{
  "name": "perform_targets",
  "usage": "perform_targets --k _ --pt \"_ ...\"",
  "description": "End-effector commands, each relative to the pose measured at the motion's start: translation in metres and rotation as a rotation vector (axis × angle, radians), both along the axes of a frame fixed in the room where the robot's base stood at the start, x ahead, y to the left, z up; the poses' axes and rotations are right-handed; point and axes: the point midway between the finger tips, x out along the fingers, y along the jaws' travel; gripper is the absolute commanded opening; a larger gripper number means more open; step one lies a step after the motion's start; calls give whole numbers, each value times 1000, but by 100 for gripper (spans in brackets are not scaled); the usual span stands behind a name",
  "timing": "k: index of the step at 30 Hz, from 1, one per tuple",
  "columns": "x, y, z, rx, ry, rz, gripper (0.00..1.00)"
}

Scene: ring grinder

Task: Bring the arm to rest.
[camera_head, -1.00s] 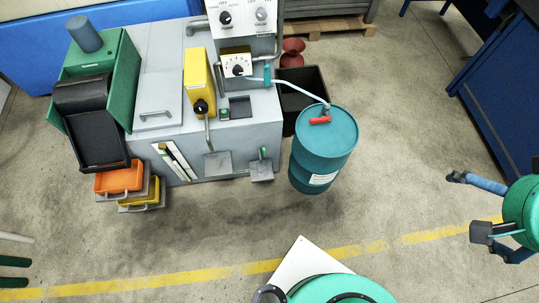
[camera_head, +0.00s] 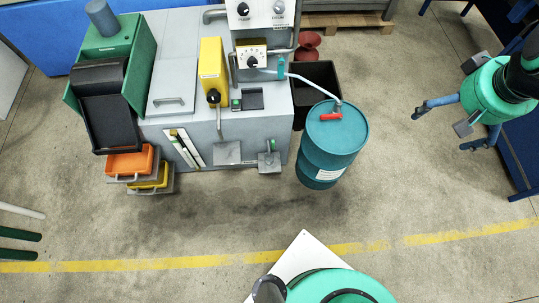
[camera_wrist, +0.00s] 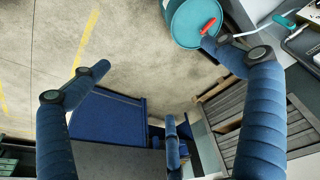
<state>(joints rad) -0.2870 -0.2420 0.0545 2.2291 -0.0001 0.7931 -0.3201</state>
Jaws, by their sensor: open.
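My gripper (camera_head: 440,128) is at the right of the head view, held in the air above the concrete floor. Its blue fingers are spread open and hold nothing. The wrist view also shows the gripper (camera_wrist: 155,55) with its fingers wide apart and bare floor between them. In the head view the gripper is to the right of the teal barrel (camera_head: 335,150), clear of it. In the wrist view the barrel (camera_wrist: 190,22) shows at the top, partly behind the right fingertip.
The grey ring grinder (camera_head: 260,125) stands at the left centre with orange and yellow trays (camera_head: 130,163) at its side. A blue cabinet (camera_head: 520,150) is at the right edge, behind my gripper. A wooden pallet (camera_head: 350,22) lies at the back.

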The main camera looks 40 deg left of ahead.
Motion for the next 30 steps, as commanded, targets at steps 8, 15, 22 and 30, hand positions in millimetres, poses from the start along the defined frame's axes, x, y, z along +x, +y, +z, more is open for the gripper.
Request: perform_targets --k 8,15,22,30 --pt "39 63 -39 -45 49 185 100" --pt "62 120 -82 -82 86 343 100" --pt "75 177 -130 -117 119 495 100" --pt "77 243 -197 -157 160 675 100"
